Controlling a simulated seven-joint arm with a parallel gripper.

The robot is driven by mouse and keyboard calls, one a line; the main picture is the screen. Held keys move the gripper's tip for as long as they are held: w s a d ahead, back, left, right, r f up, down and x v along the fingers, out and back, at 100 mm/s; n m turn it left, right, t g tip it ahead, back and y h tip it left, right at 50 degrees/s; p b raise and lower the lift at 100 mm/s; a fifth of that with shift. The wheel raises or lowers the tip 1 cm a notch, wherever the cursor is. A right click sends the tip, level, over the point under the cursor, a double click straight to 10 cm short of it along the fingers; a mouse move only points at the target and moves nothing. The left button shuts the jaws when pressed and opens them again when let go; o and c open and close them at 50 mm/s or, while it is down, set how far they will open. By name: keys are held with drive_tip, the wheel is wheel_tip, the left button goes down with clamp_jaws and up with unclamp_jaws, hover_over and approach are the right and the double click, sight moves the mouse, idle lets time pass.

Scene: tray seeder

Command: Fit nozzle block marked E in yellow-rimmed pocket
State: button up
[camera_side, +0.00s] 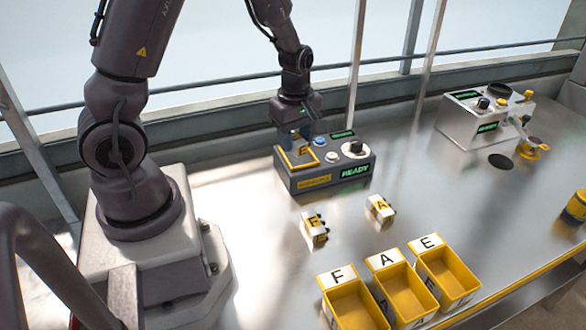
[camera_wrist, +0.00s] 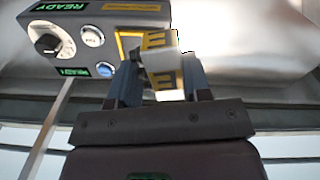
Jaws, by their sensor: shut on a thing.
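My gripper (camera_side: 300,140) is shut on the nozzle block marked E (camera_side: 303,150), a white and yellow block. It holds the block at the yellow-rimmed pocket (camera_side: 287,164) on the left end of the grey console. In the wrist view my gripper (camera_wrist: 158,82) has the E block (camera_wrist: 163,62) between its fingers, with the pocket's yellow rim (camera_wrist: 122,44) just beyond it. I cannot tell whether the block is inside the pocket or just above it. The fingers hide part of the block and the pocket.
The console (camera_side: 330,178) has a knob, buttons and green READY displays. Two loose blocks, marked F (camera_side: 314,228) and A (camera_side: 380,209), lie in front. Yellow bins labelled F (camera_side: 337,277), A (camera_side: 385,260) and E (camera_side: 428,243) stand nearer. Another machine (camera_side: 480,115) stands at back right.

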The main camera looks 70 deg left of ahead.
drive_tip(key=w+a+r+m, duration=0.2)
drive_tip(key=w+a, duration=0.2)
drive_tip(key=a, duration=0.2)
drive_tip(key=shift+m, duration=0.3)
drive_tip(key=shift+s+d+f, duration=0.1)
drive_tip(key=shift+s+f, duration=0.05)
drive_tip(key=shift+f, duration=2.1)
drive_tip(key=shift+s+d+f, duration=0.1)
drive_tip(key=shift+f, duration=2.15)
